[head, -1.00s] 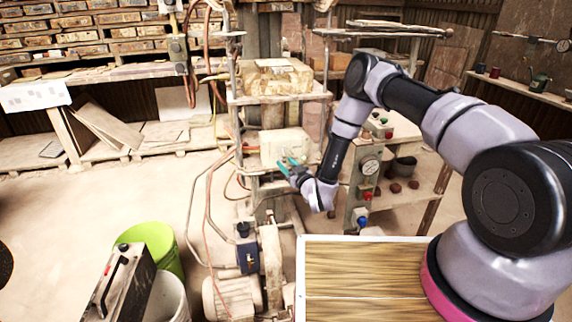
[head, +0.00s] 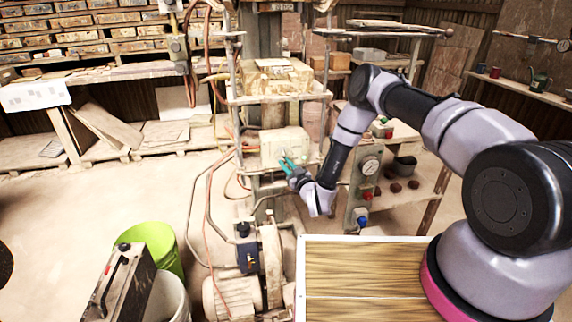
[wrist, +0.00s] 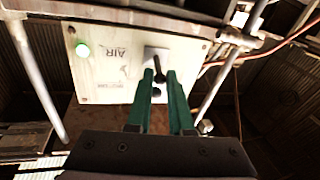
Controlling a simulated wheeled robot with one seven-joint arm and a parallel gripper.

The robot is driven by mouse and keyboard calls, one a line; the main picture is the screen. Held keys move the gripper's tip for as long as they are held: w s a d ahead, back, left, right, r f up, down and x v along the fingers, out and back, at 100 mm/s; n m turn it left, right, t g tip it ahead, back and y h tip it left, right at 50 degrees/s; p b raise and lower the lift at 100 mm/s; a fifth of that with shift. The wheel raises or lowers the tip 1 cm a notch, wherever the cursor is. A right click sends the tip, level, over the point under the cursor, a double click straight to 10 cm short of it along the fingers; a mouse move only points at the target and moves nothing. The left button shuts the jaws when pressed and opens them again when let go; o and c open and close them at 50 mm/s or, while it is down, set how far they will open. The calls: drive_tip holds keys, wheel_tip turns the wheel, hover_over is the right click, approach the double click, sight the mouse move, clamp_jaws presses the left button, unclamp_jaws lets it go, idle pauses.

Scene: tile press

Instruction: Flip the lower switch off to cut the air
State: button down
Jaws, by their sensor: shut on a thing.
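A pale control box (head: 284,147) sits on the press frame in the head view. In the wrist view its face (wrist: 100,82) carries the word AIR, a lit green lamp (wrist: 83,51) and a black switch lever (wrist: 158,66) on a grey plate. My gripper (head: 287,162) has its teal fingertips at the front of this box. In the wrist view my gripper (wrist: 160,80) has its fingers on either side of the black lever, shut on it. A dark round part shows between the fingers below the lever. The fingers partly hide the plate.
Metal posts and an orange hose (wrist: 285,42) flank the box. A pedestal with a gauge (head: 370,167) stands to the right of my wrist. A motor (head: 235,296) is below, and a green bucket (head: 160,243) stands on the floor at left.

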drive_tip(key=shift+w+f+n+t+y, duration=0.1)
drive_tip(key=shift+f+n+t+y, duration=0.6)
drive_tip(key=shift+t+y, duration=0.35)
drive_tip(key=shift+w+f+n+t+y, duration=0.1)
drive_tip(key=shift+f+n+t+y, duration=0.6)
drive_tip(key=shift+y, duration=0.6)
drive_tip(key=shift+f+n+t+y, duration=0.55)
drive_tip(key=shift+n+t+y, duration=0.4)
drive_tip(key=shift+y, duration=0.2)
drive_tip(key=shift+w, duration=0.1)
drive_tip(key=c, duration=0.8)
unclamp_jaws()
drive_tip(key=shift+c, duration=0.2)
